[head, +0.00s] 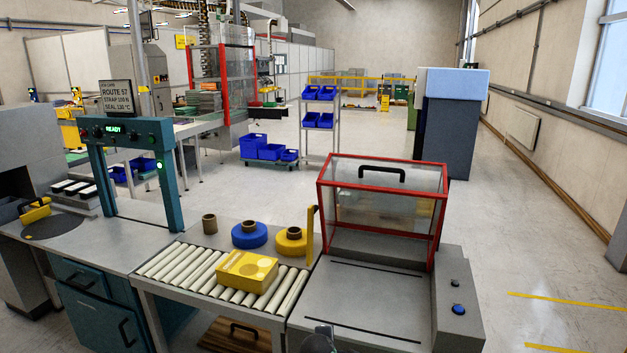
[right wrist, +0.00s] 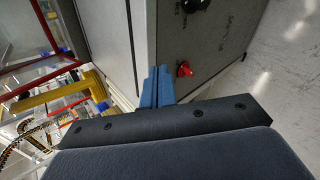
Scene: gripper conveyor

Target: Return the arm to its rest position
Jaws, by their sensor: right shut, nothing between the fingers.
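My right gripper (right wrist: 157,88) shows in the right wrist view. Its two blue fingers are together and hold nothing. They are in front of a grey cabinet side (right wrist: 205,50) with a red knob (right wrist: 185,69) and a black knob; I cannot tell whether they touch it. In the head view a small grey part at the bottom edge may be part of my arm; no gripper shows clearly there. My left gripper is in neither view.
A yellow box (head: 247,272) lies on the roller conveyor (head: 180,262). Behind it stand a blue tape roll (head: 249,237) and a yellow one (head: 290,246). A red-framed clear guard (head: 385,195) stands over the grey machine bed (head: 370,295). Floor right of the machine is clear.

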